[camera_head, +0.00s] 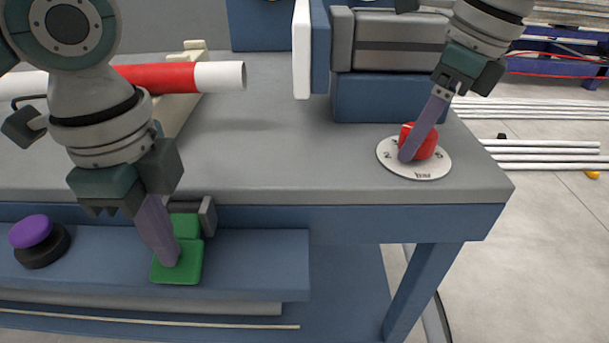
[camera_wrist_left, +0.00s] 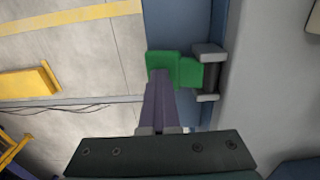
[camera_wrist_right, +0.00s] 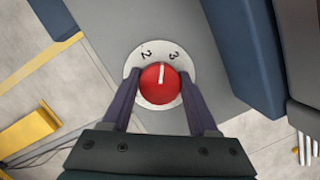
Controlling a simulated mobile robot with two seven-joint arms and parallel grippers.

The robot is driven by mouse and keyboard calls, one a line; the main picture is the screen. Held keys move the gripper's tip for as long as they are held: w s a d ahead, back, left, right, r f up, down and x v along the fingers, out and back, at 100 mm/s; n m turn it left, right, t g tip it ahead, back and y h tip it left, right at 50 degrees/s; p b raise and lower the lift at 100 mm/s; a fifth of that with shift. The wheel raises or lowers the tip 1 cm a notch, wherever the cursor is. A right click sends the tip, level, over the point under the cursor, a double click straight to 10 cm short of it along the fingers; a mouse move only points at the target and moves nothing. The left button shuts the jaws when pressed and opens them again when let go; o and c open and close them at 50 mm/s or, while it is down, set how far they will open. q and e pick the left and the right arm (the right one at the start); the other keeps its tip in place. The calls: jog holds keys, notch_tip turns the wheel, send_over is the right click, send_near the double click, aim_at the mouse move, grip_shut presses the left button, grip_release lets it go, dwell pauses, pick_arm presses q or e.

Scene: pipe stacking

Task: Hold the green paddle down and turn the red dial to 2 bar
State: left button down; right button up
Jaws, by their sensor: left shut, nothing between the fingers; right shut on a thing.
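The green paddle (camera_head: 187,262) sits on the blue lower shelf at the bench front. My left gripper (camera_head: 172,262) is shut and empty, its fingertips on the paddle. In the left wrist view the paddle (camera_wrist_left: 163,62) shows beyond the closed fingers (camera_wrist_left: 160,75). The red dial (camera_head: 424,142) stands on a white round scale plate (camera_head: 428,170) at the bench's right corner. My right gripper (camera_head: 408,155) is shut on the dial. In the right wrist view the fingers (camera_wrist_right: 160,100) flank the dial (camera_wrist_right: 158,88), and its white pointer line lies between the 2 and the 3.
A purple button (camera_head: 31,231) on a black base sits left on the lower shelf. A red and white pipe (camera_head: 170,77) lies at the back left. A grey and blue machine (camera_head: 385,60) stands behind the dial. The middle of the bench top is clear.

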pick_arm(q)
jog(key=shift+a+f, duration=0.2)
jog(key=shift+a, duration=0.05)
pick_arm(e)
jog(key=shift+d, duration=0.2)
pick_arm(q)
jog(key=shift+w+d+r, duration=0.1)
jog(key=shift+r, duration=1)
jog(key=shift+d+r, duration=0.1)
jog(key=shift+r, duration=1)
pick_arm(e)
jog(key=o, duration=0.8)
jog(key=shift+c, duration=0.2)
pick_arm(q)
jog(key=shift+d, duration=0.15)
pick_arm(e)
jog(key=o, duration=0.4)
jog(key=shift+o, duration=0.2)
jog(key=shift+a, duration=0.2)
jog(key=shift+c, duration=0.2)
jog(key=shift+d, duration=0.1)
jog(key=c, duration=1.2)
